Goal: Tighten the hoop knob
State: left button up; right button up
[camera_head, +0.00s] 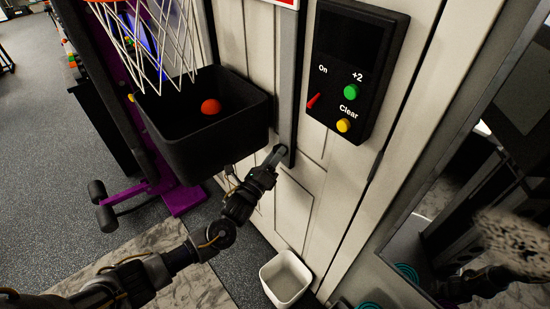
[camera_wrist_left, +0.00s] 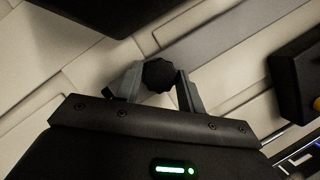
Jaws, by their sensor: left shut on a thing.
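The hoop knob (camera_wrist_left: 160,75) is a dark, ridged round knob, seen in the left wrist view between my left gripper's fingers. My left gripper (camera_wrist_left: 156,82) is shut on it, with one grey finger on each side. In the head view my left gripper (camera_head: 278,152) reaches up to the lower end of the grey vertical post (camera_head: 288,85), where the knob is hidden behind the fingers. The hoop's white net (camera_head: 150,40) hangs at the upper left of the head view. My right gripper does not show.
A black control box (camera_head: 355,60) with a red switch and green and yellow buttons is on the wall to the right. A white bin (camera_head: 286,280) stands on the floor below.

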pick_arm(q)
jog(key=shift+m, duration=0.4)
jog(key=o, duration=1)
jog(key=shift+c, duration=0.2)
jog(key=b+v, duration=0.2)
jog(key=v, duration=0.8)
jog(key=shift+s+a+f, duration=0.2)
jog(key=shift+s+a, duration=0.1)
